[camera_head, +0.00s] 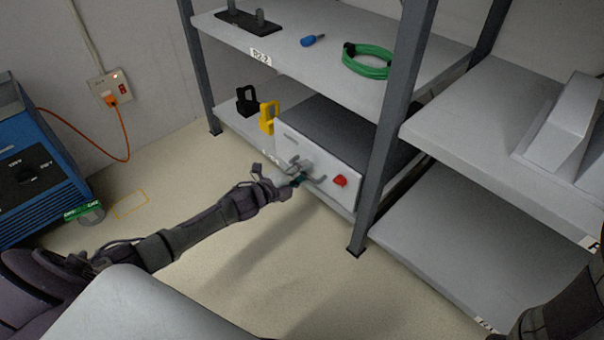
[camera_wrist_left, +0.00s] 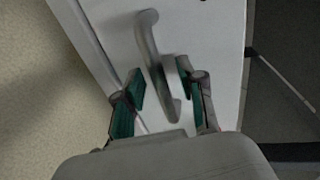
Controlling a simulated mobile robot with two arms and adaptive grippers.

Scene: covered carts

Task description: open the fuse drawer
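The fuse drawer is the pale front (camera_head: 322,163) of a dark-topped box on the lower shelf, facing the open floor. My left gripper (camera_head: 308,174) is at this front, left of a red knob or button (camera_head: 340,181). In the left wrist view, a grey bar handle (camera_wrist_left: 151,50) stands out from the white drawer front (camera_wrist_left: 215,45). The left gripper's green-padded fingers (camera_wrist_left: 158,88) are apart, one on each side of the handle's near part. Whether either pad touches it I cannot tell. The drawer front looks flush. My right gripper is out of view.
A yellow padlock-like piece (camera_head: 268,116) and a black one (camera_head: 246,100) stand left of the box. A shelf post (camera_head: 386,130) rises close on the right. The upper shelf (camera_head: 300,68) bears a green cable coil (camera_head: 368,66). The floor (camera_head: 190,170) in front is clear.

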